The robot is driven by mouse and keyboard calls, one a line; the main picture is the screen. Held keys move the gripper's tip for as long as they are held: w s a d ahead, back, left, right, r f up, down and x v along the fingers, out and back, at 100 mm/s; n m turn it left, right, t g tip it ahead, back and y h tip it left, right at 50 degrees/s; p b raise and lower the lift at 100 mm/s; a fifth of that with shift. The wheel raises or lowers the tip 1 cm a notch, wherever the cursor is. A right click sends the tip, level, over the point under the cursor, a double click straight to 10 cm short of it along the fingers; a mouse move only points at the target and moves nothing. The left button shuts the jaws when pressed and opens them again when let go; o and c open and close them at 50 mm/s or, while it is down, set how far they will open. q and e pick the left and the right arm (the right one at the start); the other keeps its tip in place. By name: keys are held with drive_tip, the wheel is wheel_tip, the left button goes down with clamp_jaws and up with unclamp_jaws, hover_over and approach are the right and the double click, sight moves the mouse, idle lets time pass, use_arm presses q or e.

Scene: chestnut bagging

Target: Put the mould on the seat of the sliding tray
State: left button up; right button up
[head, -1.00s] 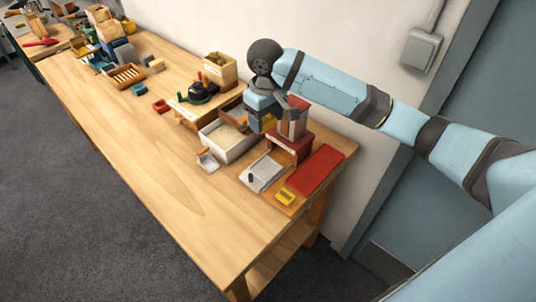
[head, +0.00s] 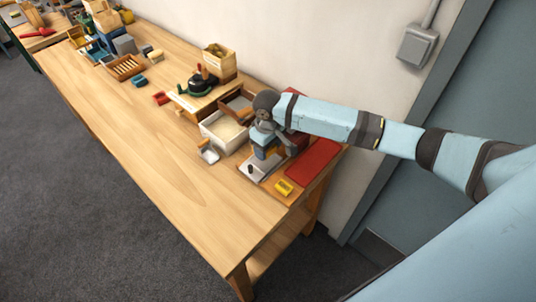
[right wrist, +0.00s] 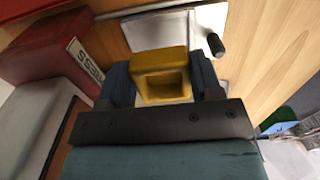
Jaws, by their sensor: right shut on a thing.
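The mould is a yellow square block with a square hollow; in the right wrist view the mould (right wrist: 149,62) sits between the two fingers of my right gripper (right wrist: 163,78), which is shut on it. In the head view my right gripper (head: 262,150) is over the inner part of the sliding tray, and the mould is hidden there. The sliding tray (head: 249,172) is a pale metal plate with a black knob; the tray (right wrist: 204,20) also shows just beyond the mould in the right wrist view. Whether the mould touches the tray cannot be told. My left gripper is not in view.
The red press (right wrist: 48,48) stands close beside my gripper, left in the right wrist view. The table's front (head: 170,185) is clear.

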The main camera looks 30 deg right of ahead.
sight(268, 162)
drive_tip(key=shift+f, duration=2.05)
drive_tip(key=shift+f, duration=0.1)
drive_tip(key=o, duration=1)
drive_tip(key=shift+c, duration=0.2)
wheel_tip(268, 162, up, 12)
drive_tip(key=shift+r, duration=0.15)
